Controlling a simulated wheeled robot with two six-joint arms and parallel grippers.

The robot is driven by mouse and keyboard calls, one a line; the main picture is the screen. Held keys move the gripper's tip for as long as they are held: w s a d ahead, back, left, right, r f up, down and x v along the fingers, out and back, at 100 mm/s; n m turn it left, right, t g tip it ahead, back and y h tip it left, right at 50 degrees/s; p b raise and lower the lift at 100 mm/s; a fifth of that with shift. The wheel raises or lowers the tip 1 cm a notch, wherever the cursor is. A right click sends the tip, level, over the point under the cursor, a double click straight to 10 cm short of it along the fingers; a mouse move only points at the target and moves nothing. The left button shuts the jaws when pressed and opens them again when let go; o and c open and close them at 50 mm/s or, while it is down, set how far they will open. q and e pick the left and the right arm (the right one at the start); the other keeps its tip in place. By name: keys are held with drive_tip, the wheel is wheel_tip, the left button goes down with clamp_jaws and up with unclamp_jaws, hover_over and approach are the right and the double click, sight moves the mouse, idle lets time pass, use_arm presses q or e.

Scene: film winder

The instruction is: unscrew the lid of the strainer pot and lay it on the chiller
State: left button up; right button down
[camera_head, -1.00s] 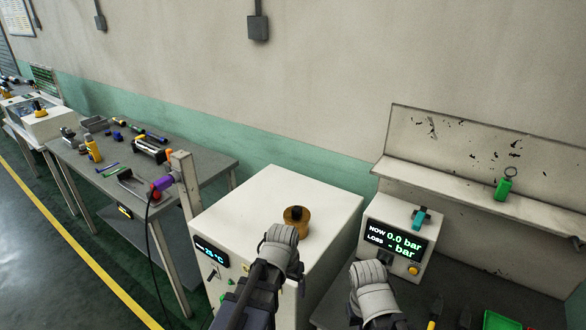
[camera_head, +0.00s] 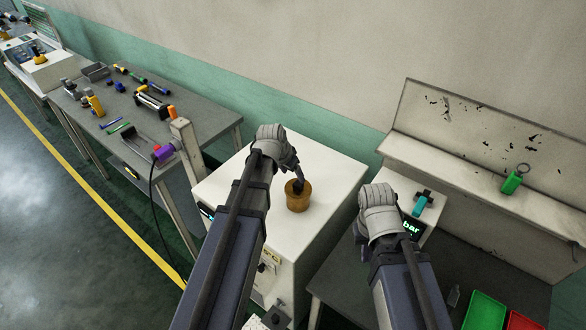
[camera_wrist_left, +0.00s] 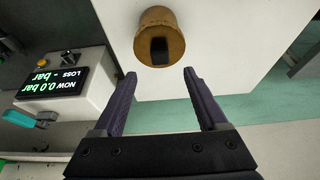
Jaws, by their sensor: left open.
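A brass-coloured round pot (camera_head: 298,200) stands upright on the white chiller (camera_head: 335,175). It has a dark block on its top. I cannot tell where its lid meets the body. My left gripper (camera_head: 298,183) reaches over the pot from the upper left in the head view. In the left wrist view its two fingers (camera_wrist_left: 159,74) are spread and empty, with the pot (camera_wrist_left: 150,58) and its dark block just beyond the tips. My right gripper (camera_head: 377,212) is to the right, before the pressure unit; its fingers are hidden.
The pressure unit (camera_wrist_left: 90,75) with a teal handle stands right of the chiller in the head view. A green tagged item (camera_head: 513,182) lies on the right shelf. Green (camera_head: 484,312) and red trays are at lower right. The left bench (camera_head: 195,135) holds several tools. The chiller top around the pot is clear.

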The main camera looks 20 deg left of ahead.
sight(298, 183)
use_arm(q)
drive_tip(key=shift+b+x, duration=3.55)
drive_tip(key=shift+x, duration=0.4)
drive_tip(key=shift+c, duration=0.2)
clamp_jaws()
